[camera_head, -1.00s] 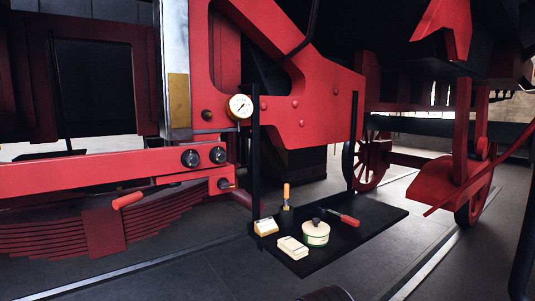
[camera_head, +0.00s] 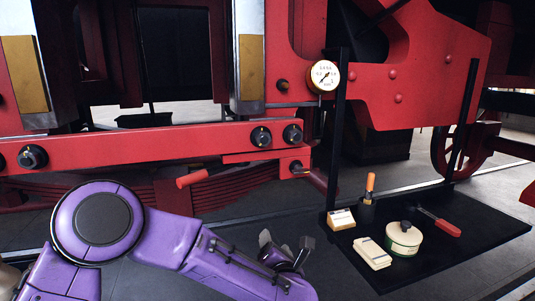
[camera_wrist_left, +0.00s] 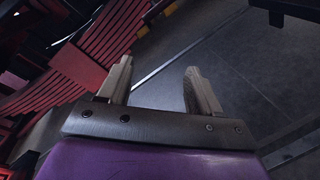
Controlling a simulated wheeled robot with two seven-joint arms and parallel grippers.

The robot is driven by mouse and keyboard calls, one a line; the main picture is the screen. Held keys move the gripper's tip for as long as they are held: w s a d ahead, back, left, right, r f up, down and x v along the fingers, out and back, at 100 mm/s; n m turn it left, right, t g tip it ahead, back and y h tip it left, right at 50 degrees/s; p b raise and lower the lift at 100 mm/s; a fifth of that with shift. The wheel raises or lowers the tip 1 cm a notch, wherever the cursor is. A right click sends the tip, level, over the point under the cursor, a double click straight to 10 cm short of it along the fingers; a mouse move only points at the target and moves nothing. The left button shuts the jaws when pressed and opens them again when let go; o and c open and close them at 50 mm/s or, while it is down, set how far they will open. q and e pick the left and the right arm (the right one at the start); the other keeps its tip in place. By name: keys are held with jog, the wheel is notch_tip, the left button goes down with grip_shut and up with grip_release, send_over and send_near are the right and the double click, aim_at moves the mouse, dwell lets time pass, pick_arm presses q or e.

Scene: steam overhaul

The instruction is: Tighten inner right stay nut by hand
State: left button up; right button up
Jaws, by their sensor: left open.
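A red horizontal beam (camera_head: 110,150) crosses the head view. Two dark round nuts, a left one (camera_head: 261,137) and a right one (camera_head: 292,134), sit side by side near its right end. Another dark nut (camera_head: 33,157) is farther left on the beam, and a smaller dark fitting (camera_head: 296,168) is below the pair. I cannot tell by a label which is the inner right stay nut. My left gripper (camera_head: 286,243) is open and empty, low in front of the beam and apart from the nuts. In the left wrist view its two fingers (camera_wrist_left: 158,70) are spread over bare floor.
A black hanging shelf (camera_head: 470,236) at right holds a green-and-cream tin (camera_head: 402,238), a red-handled tool (camera_head: 440,222), an orange-handled tool (camera_head: 369,188) and small cream boxes (camera_head: 372,254). A red-handled lever (camera_head: 192,178) juts below the beam. A gauge (camera_head: 324,75) is above.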

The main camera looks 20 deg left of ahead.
pick_arm(q)
notch_tip(320, 180, up, 12)
jog(key=d+n+y, duration=0.1)
jog(key=n+y, duration=0.1)
jog(key=n, duration=0.4)
jog(key=n+y, duration=0.1)
jog(key=n, duration=0.8)
send_near(264, 138)
jog(key=p+x, duration=0.2)
jog(key=x, duration=0.2)
jog(key=p+x, duration=0.2)
jog(key=x, duration=0.1)
jog(key=shift+w+a+r, duration=0.2)
jog(key=shift+w+a, duration=0.05)
jog(key=shift+a, duration=0.05)
jog(key=shift+w+a+f, duration=0.2)
jog(key=shift+w, duration=0.3)
jog(key=c, duration=1)
